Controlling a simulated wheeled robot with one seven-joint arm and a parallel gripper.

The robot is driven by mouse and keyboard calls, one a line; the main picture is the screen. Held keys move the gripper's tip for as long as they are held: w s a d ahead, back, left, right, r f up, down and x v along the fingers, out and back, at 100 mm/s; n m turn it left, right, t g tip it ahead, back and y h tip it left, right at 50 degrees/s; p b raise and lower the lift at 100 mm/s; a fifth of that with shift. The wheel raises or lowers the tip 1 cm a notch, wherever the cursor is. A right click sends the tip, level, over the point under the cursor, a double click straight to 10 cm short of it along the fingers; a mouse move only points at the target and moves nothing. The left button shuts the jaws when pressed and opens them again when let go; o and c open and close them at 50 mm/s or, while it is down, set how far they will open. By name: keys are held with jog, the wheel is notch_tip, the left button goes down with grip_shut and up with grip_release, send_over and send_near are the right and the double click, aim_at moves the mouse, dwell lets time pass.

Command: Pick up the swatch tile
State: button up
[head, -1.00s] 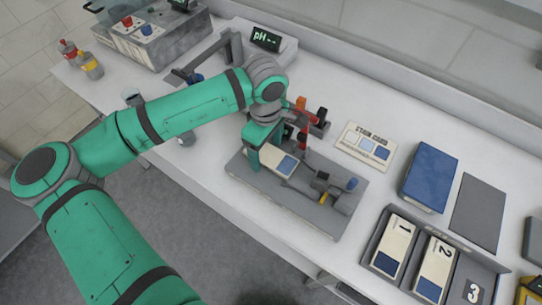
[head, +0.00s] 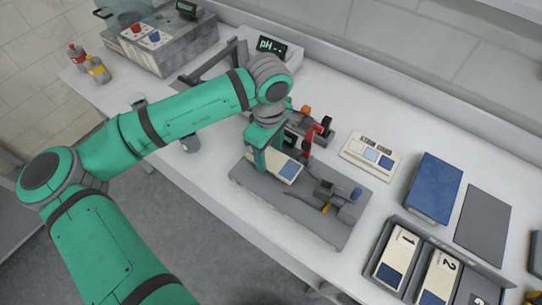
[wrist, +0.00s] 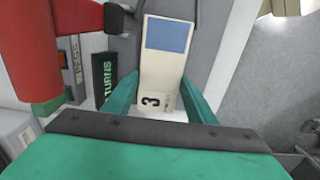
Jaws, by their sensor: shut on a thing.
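The swatch tile (wrist: 160,70) is cream with a blue patch and a black 3. In the wrist view it lies lengthwise between the two green fingers of my gripper (wrist: 160,97), which is shut on it near its numbered end. In the head view the tile (head: 288,168) is over the grey base plate (head: 255,180) of the bench device, its blue patch toward the right. My gripper (head: 262,155) reaches down at its left end. I cannot tell whether the tile touches the plate.
A red and black device part (head: 311,132) and a TURNS display (wrist: 105,80) stand close beside my gripper. A grey clamp block (head: 335,192) is on the plate. A stain card (head: 370,155), blue book (head: 433,188) and tile rack (head: 388,238) lie to the right.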

jog(key=s+a+r, duration=0.5)
jog(key=s+r, duration=0.5)
jog(key=s, duration=0.3)
jog(key=shift+a+r, duration=0.15)
jog(key=shift+r, duration=0.25)
jog(key=shift+w, duration=0.2)
